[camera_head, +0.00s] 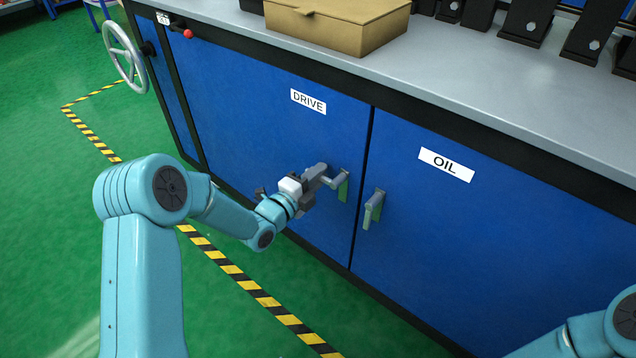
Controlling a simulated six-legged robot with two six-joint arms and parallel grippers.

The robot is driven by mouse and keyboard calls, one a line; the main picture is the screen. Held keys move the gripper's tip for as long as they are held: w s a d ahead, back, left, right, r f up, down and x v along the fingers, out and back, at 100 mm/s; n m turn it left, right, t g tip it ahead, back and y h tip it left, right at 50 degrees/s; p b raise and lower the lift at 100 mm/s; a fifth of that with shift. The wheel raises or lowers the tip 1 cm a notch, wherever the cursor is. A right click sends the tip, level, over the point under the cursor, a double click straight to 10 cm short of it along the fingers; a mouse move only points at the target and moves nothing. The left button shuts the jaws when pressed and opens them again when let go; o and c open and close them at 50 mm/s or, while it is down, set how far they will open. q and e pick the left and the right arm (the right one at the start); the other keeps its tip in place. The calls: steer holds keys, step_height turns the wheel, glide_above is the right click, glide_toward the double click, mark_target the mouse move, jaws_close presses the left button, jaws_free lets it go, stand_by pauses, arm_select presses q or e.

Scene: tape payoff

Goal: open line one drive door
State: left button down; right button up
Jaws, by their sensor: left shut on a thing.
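The blue drive door (250,115) is the panel under the white DRIVE label (308,101). It looks closed, flush with the black frame around it. Its grey lever handle (339,180) sits near the right edge over a small green plate. My left gripper (324,177) reaches in from the left and is shut on this handle. The fingers hide part of the handle. Of my right arm only blue links show at the bottom right; its gripper is out of view.
The blue oil door (480,240) with its own grey handle (373,209) is just right of the drive door. A cardboard box (335,25) stands on the grey top. A handwheel (124,57) sticks out at the left. Green floor with striped tape (245,283) lies in front.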

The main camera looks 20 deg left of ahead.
arm_select(q)
steer(key=shift+r, duration=0.15)
arm_select(e)
steer(key=shift+w+f, duration=0.2)
steer(key=shift+f, duration=0.05)
arm_select(q)
steer(key=shift+a, duration=0.1)
steer(key=s+a+m+g+h+b, duration=0.1)
steer(key=s+a+m+g+h, duration=0.1)
steer(key=s+a, duration=0.6)
steer(key=s+a+m+g+h+b, duration=0.2)
steer(key=s+a, duration=0.7)
steer(key=s, duration=0.5)
steer(key=m+h, duration=0.1)
steer(key=h, duration=0.1)
steer(key=shift+s+m+h, duration=0.3)
steer(key=shift+s, duration=0.05)
arm_select(e)
steer(key=w+f, duration=0.2)
steer(key=shift+d+f+t, duration=0.2)
steer(key=shift+f+t, duration=0.2)
